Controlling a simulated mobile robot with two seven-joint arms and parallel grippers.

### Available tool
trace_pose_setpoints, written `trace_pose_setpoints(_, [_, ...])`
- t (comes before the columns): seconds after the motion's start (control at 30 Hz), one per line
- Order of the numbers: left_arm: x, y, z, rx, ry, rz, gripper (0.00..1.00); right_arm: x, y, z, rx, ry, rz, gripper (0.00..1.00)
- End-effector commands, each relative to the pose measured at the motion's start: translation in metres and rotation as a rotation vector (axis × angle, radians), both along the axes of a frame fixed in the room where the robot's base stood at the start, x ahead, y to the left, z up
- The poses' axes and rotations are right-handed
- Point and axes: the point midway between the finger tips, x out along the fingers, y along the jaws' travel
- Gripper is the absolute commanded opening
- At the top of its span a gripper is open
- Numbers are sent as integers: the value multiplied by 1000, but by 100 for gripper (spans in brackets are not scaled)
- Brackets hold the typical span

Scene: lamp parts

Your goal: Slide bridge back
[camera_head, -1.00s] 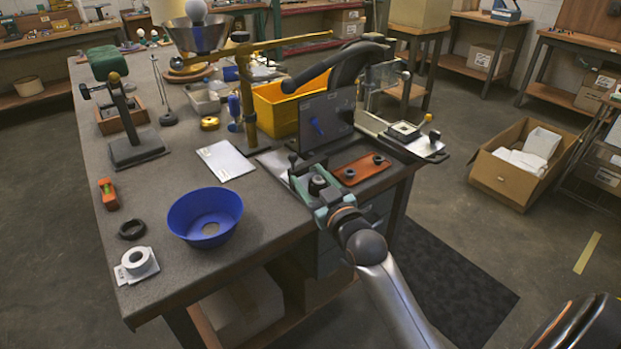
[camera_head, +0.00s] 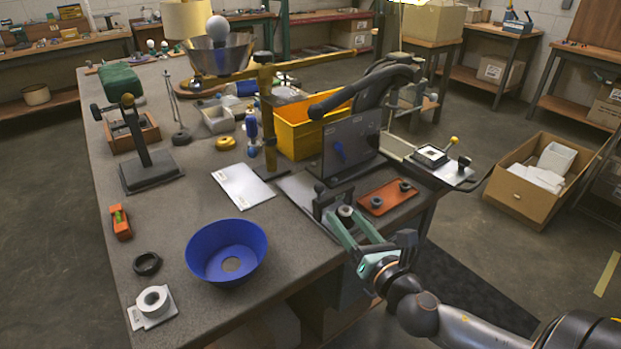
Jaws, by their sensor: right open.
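The press-like machine has an upright grey plate (camera_head: 350,145) with a blue lever and a black curved arm (camera_head: 362,90) over it. I cannot tell for sure which of its parts is the bridge. A flat metal base (camera_head: 305,198) lies in front of the plate. My right gripper (camera_head: 338,206) comes in from the lower right. Its green fingers are open at the front edge of this base, around a small round knob with a pale top (camera_head: 345,211). Whether the fingers touch the knob is unclear. My left gripper is not in view.
An orange plate (camera_head: 378,201) with dark knobs lies right beside the right gripper. A blue bowl (camera_head: 205,250), a white sheet (camera_head: 250,190) and a brass post (camera_head: 268,125) stand to the left. A yellow bin (camera_head: 296,140) is behind. The table's front edge is below the gripper.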

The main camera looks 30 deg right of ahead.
Motion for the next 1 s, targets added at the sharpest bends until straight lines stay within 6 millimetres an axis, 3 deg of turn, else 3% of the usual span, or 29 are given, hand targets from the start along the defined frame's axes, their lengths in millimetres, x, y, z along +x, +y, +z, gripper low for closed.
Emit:
trace_pose_setpoints(0.1, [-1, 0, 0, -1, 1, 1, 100, -4, 4, 3, -119, 4, 17, 61])
trace_pose_setpoints(0.27, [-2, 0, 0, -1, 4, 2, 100, 5, 3, 4, -136, 3, 17, 61])
trace_pose_setpoints(1.0, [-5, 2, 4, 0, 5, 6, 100, 105, -9, 4, -129, 2, 15, 61])
